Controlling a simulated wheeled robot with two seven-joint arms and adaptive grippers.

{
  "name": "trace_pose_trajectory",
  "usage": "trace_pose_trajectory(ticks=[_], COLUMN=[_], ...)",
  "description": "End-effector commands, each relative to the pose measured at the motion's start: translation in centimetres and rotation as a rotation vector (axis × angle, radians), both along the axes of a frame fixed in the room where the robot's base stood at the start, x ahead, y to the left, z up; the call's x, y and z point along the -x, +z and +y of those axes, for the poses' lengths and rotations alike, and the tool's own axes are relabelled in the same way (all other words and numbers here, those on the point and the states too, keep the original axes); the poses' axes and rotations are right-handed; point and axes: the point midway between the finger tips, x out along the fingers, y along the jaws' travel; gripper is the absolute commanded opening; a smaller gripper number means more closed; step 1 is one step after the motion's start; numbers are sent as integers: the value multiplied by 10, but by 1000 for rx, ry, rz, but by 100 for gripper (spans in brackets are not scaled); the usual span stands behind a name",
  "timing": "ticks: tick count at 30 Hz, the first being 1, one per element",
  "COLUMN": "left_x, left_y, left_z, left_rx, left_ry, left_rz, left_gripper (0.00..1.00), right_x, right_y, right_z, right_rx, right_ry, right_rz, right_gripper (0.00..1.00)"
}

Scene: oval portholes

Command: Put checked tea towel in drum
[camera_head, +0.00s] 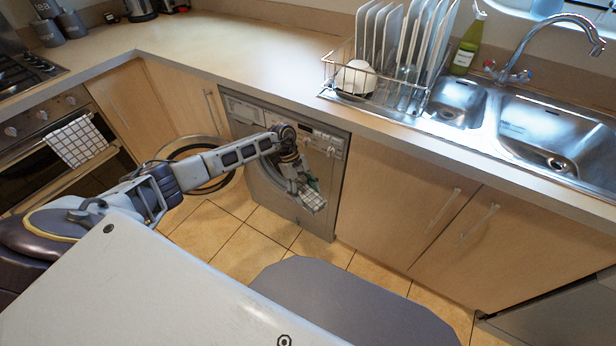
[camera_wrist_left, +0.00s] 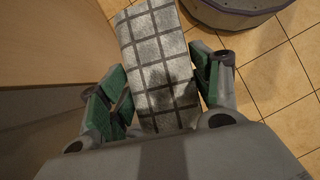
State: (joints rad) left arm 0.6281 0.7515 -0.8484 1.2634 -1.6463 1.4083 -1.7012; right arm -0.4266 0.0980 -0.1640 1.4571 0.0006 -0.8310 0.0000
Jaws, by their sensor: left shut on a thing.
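A checked tea towel (camera_wrist_left: 158,60), white-grey with dark lines, is held between the fingers of my left gripper (camera_wrist_left: 157,95). In the head view my left gripper (camera_head: 304,186) is in front of the washing machine (camera_head: 322,215), with the held towel (camera_head: 313,200) at its tip. The washing machine's round door (camera_head: 205,186) stands open to the left. My right gripper is not in view.
Another checked towel (camera_head: 76,141) hangs on the oven (camera_head: 50,170) handle at the left. A dish rack (camera_head: 385,85) with plates and a sink (camera_head: 560,140) are on the worktop (camera_head: 230,50). Closed cupboards (camera_head: 400,200) stand right of the machine. Tiled floor (camera_head: 245,250) is clear before it.

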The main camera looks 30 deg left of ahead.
Motion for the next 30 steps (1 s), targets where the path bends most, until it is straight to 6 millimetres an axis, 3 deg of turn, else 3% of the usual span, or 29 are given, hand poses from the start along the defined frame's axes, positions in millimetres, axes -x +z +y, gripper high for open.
trace_pose_trajectory(ticks=[1, 16, 30], left_x=[0, -12, -20], left_y=[-12, -76, -133], left_z=[4, 41, 83], left_rx=[-1, -2, -1], left_ry=[33, 356, 658], left_rz=[3, 2, 1], left_gripper=[36, 36, 36], right_x=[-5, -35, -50], right_y=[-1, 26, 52], right_z=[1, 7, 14], right_rx=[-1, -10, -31], right_ry=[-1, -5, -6], right_rz=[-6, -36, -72], right_gripper=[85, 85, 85])
